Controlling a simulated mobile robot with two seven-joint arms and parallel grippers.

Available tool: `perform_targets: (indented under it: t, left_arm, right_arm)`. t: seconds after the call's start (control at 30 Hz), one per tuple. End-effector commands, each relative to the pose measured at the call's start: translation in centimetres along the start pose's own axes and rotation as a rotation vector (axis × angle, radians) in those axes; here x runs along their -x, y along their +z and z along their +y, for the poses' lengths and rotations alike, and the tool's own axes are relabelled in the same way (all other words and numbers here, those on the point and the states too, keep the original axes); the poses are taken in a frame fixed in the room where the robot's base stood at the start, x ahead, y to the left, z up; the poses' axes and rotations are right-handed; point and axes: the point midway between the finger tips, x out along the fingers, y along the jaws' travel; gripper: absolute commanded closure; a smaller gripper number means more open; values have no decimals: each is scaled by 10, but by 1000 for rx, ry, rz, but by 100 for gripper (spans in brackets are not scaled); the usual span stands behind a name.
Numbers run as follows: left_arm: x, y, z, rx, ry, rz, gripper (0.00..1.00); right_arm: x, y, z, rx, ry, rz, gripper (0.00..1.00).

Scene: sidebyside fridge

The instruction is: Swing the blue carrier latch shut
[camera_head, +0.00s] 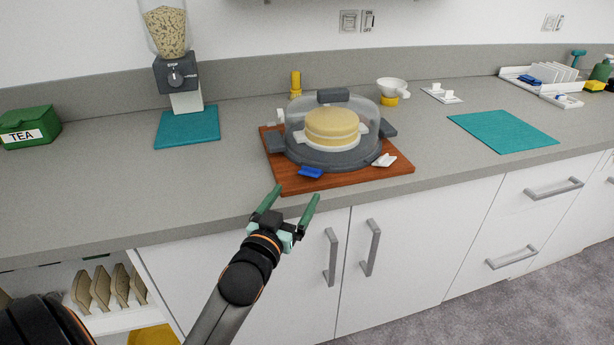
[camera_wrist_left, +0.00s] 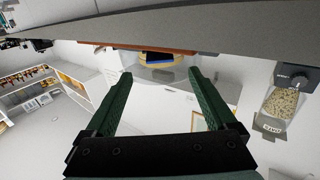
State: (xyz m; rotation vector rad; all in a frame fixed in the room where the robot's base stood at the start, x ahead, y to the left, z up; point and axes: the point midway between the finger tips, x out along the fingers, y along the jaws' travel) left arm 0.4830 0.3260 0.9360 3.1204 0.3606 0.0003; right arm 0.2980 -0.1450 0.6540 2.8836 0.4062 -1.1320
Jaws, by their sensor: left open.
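The cake carrier has a grey base (camera_head: 330,159) and a clear dome lid (camera_head: 368,108) over a pale round cake (camera_head: 332,125). The blue latch (camera_head: 311,172) sticks outward from the base's front left rim, apart from the lid. A white latch (camera_head: 384,160) sticks out at the front right. My left gripper (camera_head: 292,199) is open and empty, in front of the counter edge, short of the blue latch. In the left wrist view its two green fingers (camera_wrist_left: 160,88) are spread, with the carrier beyond them, partly cut off by the counter. My right gripper is not seen.
The carrier stands on a brown wooden board (camera_head: 291,184) near the counter edge. A grain dispenser (camera_head: 177,72) and a green tea box (camera_head: 29,127) are left; a teal mat (camera_head: 502,133) is right. Two cupboard handles (camera_head: 332,256) project below. Counter beside the board is clear.

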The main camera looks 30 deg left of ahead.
Motion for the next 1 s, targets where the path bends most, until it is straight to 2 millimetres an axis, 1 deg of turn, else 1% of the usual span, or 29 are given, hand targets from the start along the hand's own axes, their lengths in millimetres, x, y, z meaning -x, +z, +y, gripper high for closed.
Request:
perform_targets:
  t: [0.03,0.2,0.4,0.6,0.83,0.87,1.0]
  left_arm:
    - [-11,-1,0,-1,1,3,10]
    - [-41,-1,1,-1,1,2,10]
    - [-66,0,1,-1,2,1,10]
    - [-75,0,1,-1,1,0,10]
    - [-75,0,1,-1,2,0,10]
    - [-75,0,1,-1,2,0,12]
    - [-75,0,1,-1,2,0,28]
  right_arm:
    - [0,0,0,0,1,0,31]
    - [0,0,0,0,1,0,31]
    - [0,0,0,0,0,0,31]
    - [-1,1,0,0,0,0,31]
    - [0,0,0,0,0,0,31]
    - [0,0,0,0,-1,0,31]
    - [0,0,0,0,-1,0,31]
